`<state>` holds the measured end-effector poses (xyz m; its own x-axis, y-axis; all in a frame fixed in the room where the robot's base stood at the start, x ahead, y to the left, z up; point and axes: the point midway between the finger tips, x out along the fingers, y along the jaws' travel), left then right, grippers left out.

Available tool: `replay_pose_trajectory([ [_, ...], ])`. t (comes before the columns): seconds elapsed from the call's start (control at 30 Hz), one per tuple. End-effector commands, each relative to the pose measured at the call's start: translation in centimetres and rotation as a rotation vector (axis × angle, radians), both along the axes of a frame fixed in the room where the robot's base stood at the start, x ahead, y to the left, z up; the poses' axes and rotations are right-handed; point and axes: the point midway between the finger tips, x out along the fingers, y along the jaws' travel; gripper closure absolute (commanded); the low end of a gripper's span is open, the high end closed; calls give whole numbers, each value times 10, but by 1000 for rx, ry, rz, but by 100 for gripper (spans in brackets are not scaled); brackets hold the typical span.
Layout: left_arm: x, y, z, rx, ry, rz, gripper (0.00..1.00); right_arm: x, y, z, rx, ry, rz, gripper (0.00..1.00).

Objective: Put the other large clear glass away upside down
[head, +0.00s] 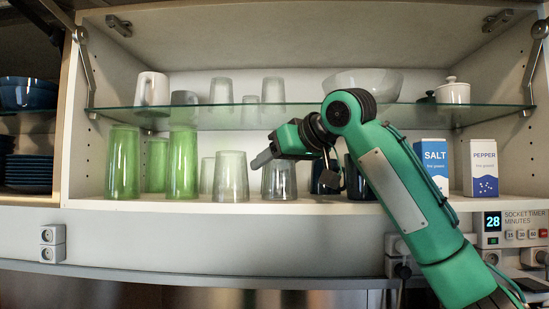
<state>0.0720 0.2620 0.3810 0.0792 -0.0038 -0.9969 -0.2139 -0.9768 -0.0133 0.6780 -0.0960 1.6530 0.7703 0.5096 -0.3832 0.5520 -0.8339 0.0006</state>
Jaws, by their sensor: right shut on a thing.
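My right gripper (266,157) reaches in from the right and is shut on a large clear glass (279,182) at the lower shelf of the open cabinet. The gripper hides the top of this glass, so I cannot tell for sure which way up it is. Its lower end is at or just above the shelf board. Another large clear glass (231,178) stands just to its left, narrower at the top than at the bottom, so it looks upside down. A smaller clear glass (207,176) is behind that one. My left gripper is not in view.
Green glasses (122,163) stand at the left of the lower shelf (330,206). Dark glasses (358,182) are partly behind my arm. Salt (433,160) and pepper (484,168) boxes stand at the right. A glass shelf (220,117) above holds mugs, glasses and a bowl (385,82).

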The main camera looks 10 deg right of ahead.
Motion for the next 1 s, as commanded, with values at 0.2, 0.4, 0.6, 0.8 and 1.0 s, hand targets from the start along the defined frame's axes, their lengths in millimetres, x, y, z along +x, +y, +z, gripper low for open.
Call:
replay_pose_trajectory([
  [0.2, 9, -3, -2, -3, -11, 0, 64, 0, 0, -2, 1, -1, 0, 75],
  [0.4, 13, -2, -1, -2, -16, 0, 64, 0, 0, -3, 0, 0, 0, 25],
  [0.6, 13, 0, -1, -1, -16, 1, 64, 0, 0, -2, 0, 0, 0, 25],
  [0.8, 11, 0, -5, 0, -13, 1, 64, -8, -6, 3, 0, -1, -1, 25],
  [1.0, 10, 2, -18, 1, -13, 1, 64, -40, -27, 18, 2, -4, -2, 25],
])
